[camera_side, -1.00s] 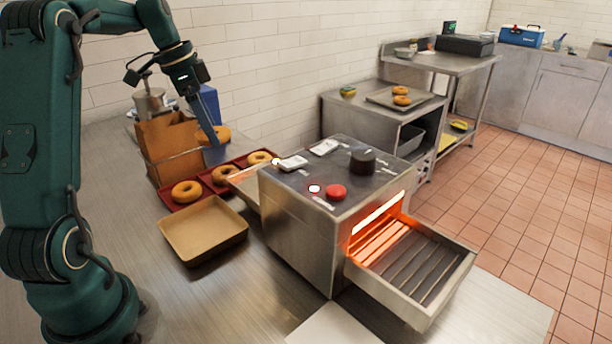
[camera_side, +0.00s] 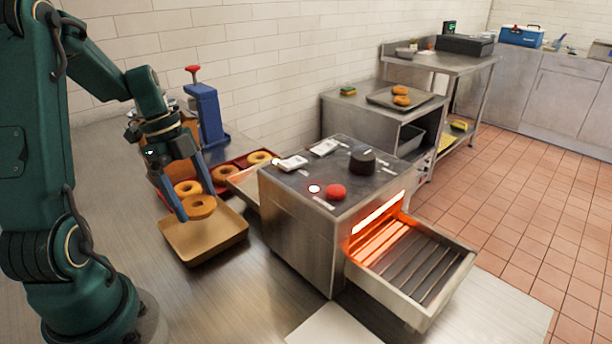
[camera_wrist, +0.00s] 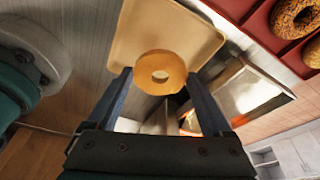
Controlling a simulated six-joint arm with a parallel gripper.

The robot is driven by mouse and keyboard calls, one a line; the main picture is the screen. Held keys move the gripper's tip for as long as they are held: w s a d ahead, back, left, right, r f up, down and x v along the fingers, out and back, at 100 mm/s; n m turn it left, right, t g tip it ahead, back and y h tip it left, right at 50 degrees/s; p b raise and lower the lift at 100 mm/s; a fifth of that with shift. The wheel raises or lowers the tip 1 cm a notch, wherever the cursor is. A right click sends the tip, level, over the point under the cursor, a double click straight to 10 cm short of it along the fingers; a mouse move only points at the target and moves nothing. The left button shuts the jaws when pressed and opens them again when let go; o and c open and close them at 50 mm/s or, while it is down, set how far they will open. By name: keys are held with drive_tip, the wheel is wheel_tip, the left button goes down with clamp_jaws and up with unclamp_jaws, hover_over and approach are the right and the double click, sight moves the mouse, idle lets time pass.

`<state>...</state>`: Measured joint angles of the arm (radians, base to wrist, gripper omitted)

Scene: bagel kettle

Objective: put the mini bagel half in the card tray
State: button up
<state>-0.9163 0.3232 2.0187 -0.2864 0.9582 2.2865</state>
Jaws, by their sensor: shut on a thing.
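My gripper (camera_side: 192,205) is shut on the mini bagel half (camera_side: 200,207), a round tan ring with a hole. The half is held over the card tray (camera_side: 206,242), a shallow light-brown tray on the steel counter. In the wrist view the bagel half (camera_wrist: 160,73) sits between the two blue fingers (camera_wrist: 158,100), with the card tray (camera_wrist: 180,25) behind it. In the side view the half covers the tray's back left part. I cannot tell exactly how high it is above the tray.
A red tray (camera_side: 235,176) with several bagels stands behind the card tray. A steel toaster (camera_side: 296,238) with a glowing opening and slatted outlet (camera_side: 420,270) stands to the right.

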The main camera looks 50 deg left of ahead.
drive_tip(key=shift+f, duration=2.65)
drive_tip(key=o, duration=1.2)
drive_tip(key=shift+a+r, duration=0.1)
wheel_tip(320, 180, up, 7)
drive_tip(key=shift+f, duration=0.1)
